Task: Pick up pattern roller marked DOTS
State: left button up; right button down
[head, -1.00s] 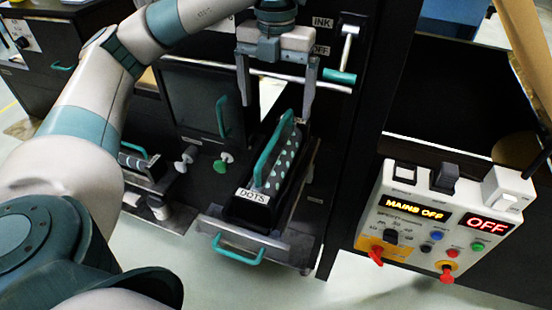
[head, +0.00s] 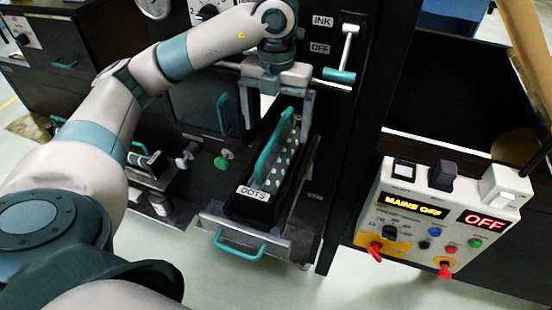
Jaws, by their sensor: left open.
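The pattern roller marked DOTS (head: 284,163) is dark with pale mint dots and sits in a black cradle with a white DOTS label (head: 253,194) on its near end. A teal handle (head: 265,161) runs along its top. My left gripper (head: 276,122) points down over the far part of the roller, its two fingers apart on either side of it. It is open and holds nothing. I cannot tell whether the fingers touch the roller or handle. My right gripper is not in view.
The cradle stands on a pulled-out tray with a teal handle (head: 240,248). Another roller unit (head: 150,165) lies to the left, near green and white knobs. An ink lever (head: 342,62) stands close right of my gripper. A control box (head: 437,218) reads MAINS OFF.

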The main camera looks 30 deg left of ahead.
aim_at(276, 150)
pick_arm(q)
notch_tip(276, 150, down, 4)
jog(key=shift+f+p, duration=0.2)
jog(key=shift+p, duration=0.55)
jog(key=shift+f, duration=0.45)
jog(key=shift+s+f+p, duration=0.1)
jog(key=shift+f+p, duration=0.65)
jog(key=shift+p, duration=0.2)
notch_tip(276, 150, down, 2)
jog(key=shift+f+p, duration=0.1)
jog(key=shift+p, duration=0.5)
jog(key=shift+f, duration=0.75)
jog(key=shift+c, duration=0.3)
